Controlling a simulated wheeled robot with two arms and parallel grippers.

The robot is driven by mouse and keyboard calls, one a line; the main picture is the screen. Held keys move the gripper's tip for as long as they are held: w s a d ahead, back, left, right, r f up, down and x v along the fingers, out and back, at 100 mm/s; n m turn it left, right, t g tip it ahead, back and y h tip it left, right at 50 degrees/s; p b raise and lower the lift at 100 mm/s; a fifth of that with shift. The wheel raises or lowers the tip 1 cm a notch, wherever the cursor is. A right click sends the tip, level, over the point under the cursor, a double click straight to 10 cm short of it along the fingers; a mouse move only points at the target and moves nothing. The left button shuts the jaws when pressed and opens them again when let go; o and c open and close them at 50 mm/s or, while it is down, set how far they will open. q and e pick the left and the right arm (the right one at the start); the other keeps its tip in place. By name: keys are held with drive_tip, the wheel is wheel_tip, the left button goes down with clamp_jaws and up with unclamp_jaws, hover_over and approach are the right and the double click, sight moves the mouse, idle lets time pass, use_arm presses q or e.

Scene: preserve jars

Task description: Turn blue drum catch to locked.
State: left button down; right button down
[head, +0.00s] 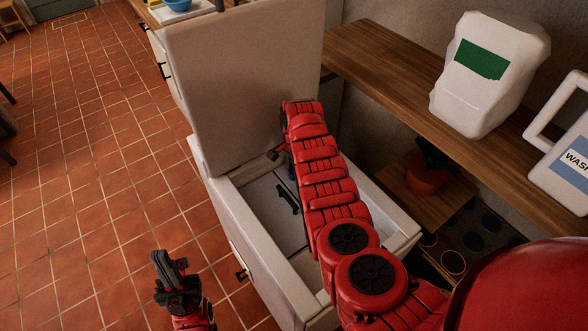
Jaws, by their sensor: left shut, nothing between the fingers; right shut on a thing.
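A white top-loading machine (226,215) stands open, its lid raised at the back. Inside is a grey drum with a black handle-like bar (288,201) on its face. My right arm reaches down into the opening. My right gripper (283,154) is mostly hidden by its own wrist and is shut on a small dark blue part, apparently the blue drum catch (292,172). Only a sliver of this part shows, so its turn position cannot be read. My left gripper (171,272) is shut and empty, over the floor left of the machine.
The raised lid (240,85) stands behind the opening. A wooden shelf (400,75) at the right bears a white jug with a green label (483,75) and a detergent bottle (565,160). A potted plant (428,178) sits below. The tiled floor (80,180) at left is clear.

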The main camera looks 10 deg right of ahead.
sight(293, 174)
drive_tip(key=shift+a+m, duration=0.1)
drive_tip(key=shift+m, duration=0.8)
drive_tip(key=m+b, duration=0.1)
drive_tip(key=m, duration=0.1)
drive_tip(key=shift+f+m+b, duration=0.1)
drive_tip(key=shift+m+b, duration=0.25)
drive_tip(key=shift+m, duration=0.05)
drive_tip(key=m+b, duration=0.3)
drive_tip(key=m, duration=0.1)
drive_tip(key=shift+m+b, duration=0.95)
drive_tip(key=shift+m, duration=0.25)
drive_tip(key=shift+h, duration=0.3)
drive_tip(key=shift+c, duration=2.3)
unclamp_jaws()
drive_tip(key=shift+r, duration=0.25)
wheel_tip(293, 174, up, 17)
drive_tip(key=b, duration=0.2)
drive_tip(key=shift+s+a+b, duration=0.2)
drive_tip(key=shift+s+b, duration=0.1)
